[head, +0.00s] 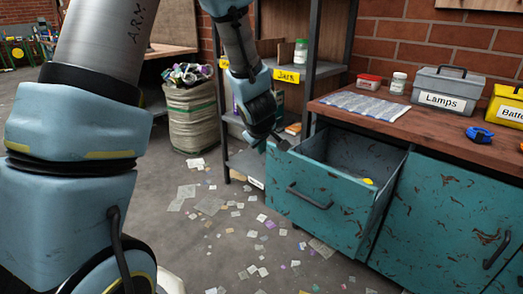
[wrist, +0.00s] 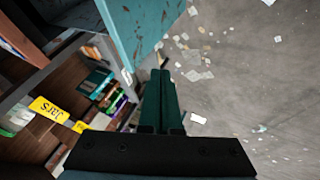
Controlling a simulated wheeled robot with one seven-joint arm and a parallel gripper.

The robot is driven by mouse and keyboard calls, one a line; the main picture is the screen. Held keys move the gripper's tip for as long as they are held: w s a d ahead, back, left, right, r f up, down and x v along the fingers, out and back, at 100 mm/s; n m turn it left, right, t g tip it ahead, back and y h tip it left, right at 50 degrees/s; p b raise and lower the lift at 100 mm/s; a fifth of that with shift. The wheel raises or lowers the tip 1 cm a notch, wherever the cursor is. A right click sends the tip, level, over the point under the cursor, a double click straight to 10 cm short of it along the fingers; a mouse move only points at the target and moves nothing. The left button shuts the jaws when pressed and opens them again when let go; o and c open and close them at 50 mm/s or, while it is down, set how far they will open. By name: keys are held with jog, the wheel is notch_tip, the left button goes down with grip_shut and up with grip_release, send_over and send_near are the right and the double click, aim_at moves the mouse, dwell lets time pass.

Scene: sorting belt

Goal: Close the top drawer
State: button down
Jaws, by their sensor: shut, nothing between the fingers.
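The top drawer (head: 318,203) of the teal cabinet stands pulled out in the head view, with a bar handle (head: 309,196) on its front. A small yellow item (head: 368,181) lies inside it. My gripper (head: 283,145) is at the drawer front's upper left corner in the head view; I cannot tell whether it touches. In the wrist view my gripper (wrist: 161,75) is shut and empty, its fingers side by side. The teal drawer front (wrist: 140,30) shows just past the fingertips there.
The wooden worktop (head: 420,118) bears a grey Lamps box (head: 447,92), a yellow battery box (head: 508,105), jars and a blue item (head: 480,135). A metal shelf (head: 300,72) stands left of the drawer. A full sack (head: 192,112) stands farther back. Paper scraps litter the floor.

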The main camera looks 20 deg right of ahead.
aim_at(271, 155)
jog(key=w+d+f, duration=0.4)
jog(key=shift+w+d+f+p, duration=0.1)
jog(key=shift+w+f+p, duration=0.1)
jog(key=shift+w+p, duration=0.15)
jog(key=shift+w+d, duration=0.25)
jog(key=shift+d, duration=0.1)
jog(key=shift+f, duration=0.1)
